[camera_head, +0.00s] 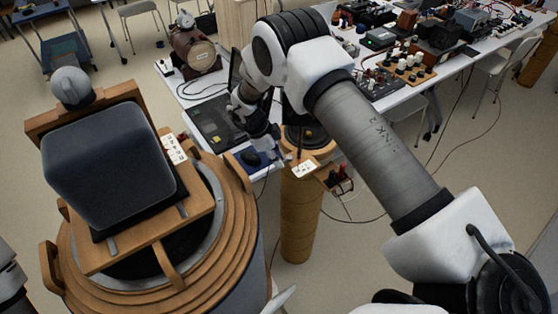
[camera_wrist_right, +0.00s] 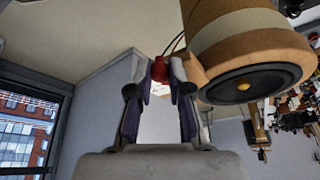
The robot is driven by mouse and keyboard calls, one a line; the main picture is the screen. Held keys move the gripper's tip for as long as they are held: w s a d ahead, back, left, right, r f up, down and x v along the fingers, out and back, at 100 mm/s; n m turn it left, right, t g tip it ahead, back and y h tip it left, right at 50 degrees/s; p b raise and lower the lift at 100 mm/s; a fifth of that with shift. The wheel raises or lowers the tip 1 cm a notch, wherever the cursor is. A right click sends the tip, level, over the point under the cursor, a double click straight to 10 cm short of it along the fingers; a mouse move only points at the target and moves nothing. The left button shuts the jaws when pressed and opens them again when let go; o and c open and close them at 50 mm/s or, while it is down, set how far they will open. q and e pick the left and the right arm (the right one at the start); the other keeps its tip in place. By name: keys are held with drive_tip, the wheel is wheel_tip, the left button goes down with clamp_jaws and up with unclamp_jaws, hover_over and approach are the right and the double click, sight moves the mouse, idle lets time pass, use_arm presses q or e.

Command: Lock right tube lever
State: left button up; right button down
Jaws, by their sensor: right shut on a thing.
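The right tube (camera_head: 300,215) is a tall tan cylinder standing upright, with a round speaker face at its top. The speaker end (camera_wrist_right: 255,85) also shows large in the right wrist view. My right gripper (camera_head: 268,148) is just left of the tube's top, partly hidden by its own arm. In the wrist view its fingers (camera_wrist_right: 160,88) are closed in on a small red part (camera_wrist_right: 159,69) beside the tube, with dark wires behind it. I cannot tell whether this is the lever. My left gripper is out of view.
A large wooden drum (camera_head: 225,235) bearing a dark box speaker (camera_head: 108,165) stands at left. A small labelled board (camera_head: 303,168) and red and black terminals (camera_head: 340,182) are at the tube. A laptop (camera_head: 213,120) and gear crowd the white table (camera_head: 408,92) behind.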

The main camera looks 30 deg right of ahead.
drive_tip(key=shift+w, duration=0.1)
idle(0.5)
drive_tip(key=c, duration=1.1)
unclamp_jaws()
drive_tip(key=v, duration=1.2)
drive_tip(key=shift+w, duration=0.2)
